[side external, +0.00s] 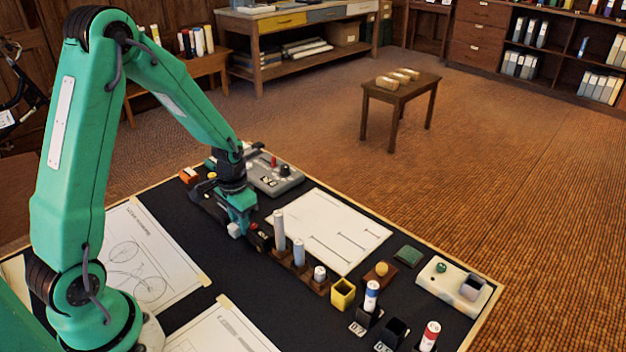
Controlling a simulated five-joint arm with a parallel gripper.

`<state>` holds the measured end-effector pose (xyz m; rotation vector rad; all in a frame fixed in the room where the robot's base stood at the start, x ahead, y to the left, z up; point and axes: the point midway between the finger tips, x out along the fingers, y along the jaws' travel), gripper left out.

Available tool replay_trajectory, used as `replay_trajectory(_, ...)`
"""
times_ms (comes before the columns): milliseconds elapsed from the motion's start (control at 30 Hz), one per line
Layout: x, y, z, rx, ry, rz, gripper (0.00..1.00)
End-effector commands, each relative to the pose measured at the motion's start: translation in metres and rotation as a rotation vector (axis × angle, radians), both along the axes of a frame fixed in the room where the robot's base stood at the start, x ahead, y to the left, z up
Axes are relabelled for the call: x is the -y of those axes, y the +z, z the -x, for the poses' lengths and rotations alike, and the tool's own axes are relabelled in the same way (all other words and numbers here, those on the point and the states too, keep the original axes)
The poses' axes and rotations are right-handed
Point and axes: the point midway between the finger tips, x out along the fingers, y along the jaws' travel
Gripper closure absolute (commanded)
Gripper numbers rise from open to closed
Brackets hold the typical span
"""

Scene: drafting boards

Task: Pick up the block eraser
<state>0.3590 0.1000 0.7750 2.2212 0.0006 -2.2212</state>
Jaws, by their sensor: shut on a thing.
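My gripper (240,224) points down low over the black board, left of the row of upright cylinders. It is shut on a small white block, which looks like the block eraser (234,231). The block shows at the fingertips, and the fingers hide part of it. I cannot tell whether the block touches the board.
A wooden holder with grey cylinders (279,230) stands close to the right of my gripper. A grey control box (272,176) lies behind it. A yellow cup (343,294) stands farther right. Drawing sheets (138,262) cover the left side.

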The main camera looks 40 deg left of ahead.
Motion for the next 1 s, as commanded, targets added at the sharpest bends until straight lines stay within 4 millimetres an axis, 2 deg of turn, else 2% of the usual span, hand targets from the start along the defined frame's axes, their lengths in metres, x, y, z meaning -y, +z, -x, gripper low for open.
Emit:
replay_trajectory(367, 0.0, 0.012, -0.001, 0.003, 0.0, -0.001, 0.98)
replay_trajectory(633, 0.0, 0.044, -0.001, 0.005, 0.0, -0.002, 0.98)
replay_trajectory(1000, 0.067, 0.082, 0.018, 0.003, -0.006, 0.0, 0.98)
